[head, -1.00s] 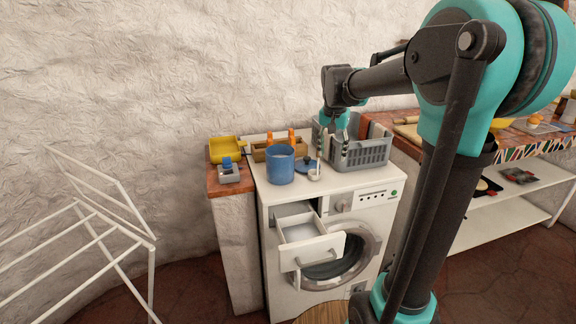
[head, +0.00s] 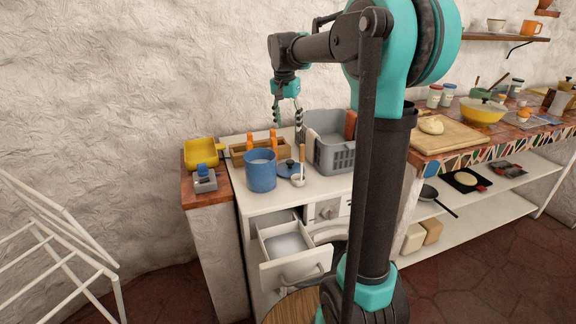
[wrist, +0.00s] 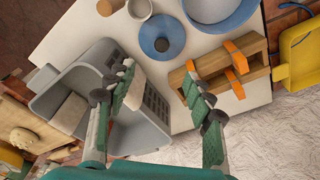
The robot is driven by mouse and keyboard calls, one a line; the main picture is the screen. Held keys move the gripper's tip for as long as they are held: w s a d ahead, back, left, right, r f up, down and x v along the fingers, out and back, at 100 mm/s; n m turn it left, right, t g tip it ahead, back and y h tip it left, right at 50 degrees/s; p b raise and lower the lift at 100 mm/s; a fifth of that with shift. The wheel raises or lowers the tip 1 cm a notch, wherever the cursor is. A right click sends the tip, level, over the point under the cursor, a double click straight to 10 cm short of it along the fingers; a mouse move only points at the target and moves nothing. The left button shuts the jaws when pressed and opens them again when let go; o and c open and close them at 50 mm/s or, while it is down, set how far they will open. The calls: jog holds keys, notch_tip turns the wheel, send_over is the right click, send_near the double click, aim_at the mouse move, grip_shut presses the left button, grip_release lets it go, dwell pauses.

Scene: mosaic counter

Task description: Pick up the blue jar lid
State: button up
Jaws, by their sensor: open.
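The blue jar lid (head: 287,168) is a round blue disc with a dark knob. It lies on the white washing machine top, just right of the blue pot (head: 260,172). In the wrist view the lid (wrist: 151,43) shows whole at the upper middle, its knob facing up. My gripper (head: 288,120) hangs above the back of the machine top, fingers pointing down, apart from the lid. In the wrist view my gripper (wrist: 166,100) is open and empty, with the lid beyond the gap between its fingertips.
A grey crate (head: 336,154) stands right of the lid. A wooden block with orange parts (wrist: 222,68) lies behind it, and a small ladle or cup (head: 298,180) in front. An open drawer (head: 290,248) juts from the machine. A yellow tray (head: 201,152) is at the left.

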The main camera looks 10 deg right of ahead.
send_over(290, 161)
notch_tip(290, 161, down, 11)
jog(key=shift+s+a+r, duration=0.1)
jog(key=shift+s, duration=0.05)
jog(key=shift+w+f, duration=0.15)
jog(key=shift+f, duration=1.5)
jog(key=shift+w+f, duration=0.1)
jog(key=shift+f, duration=1.5)
grip_shut()
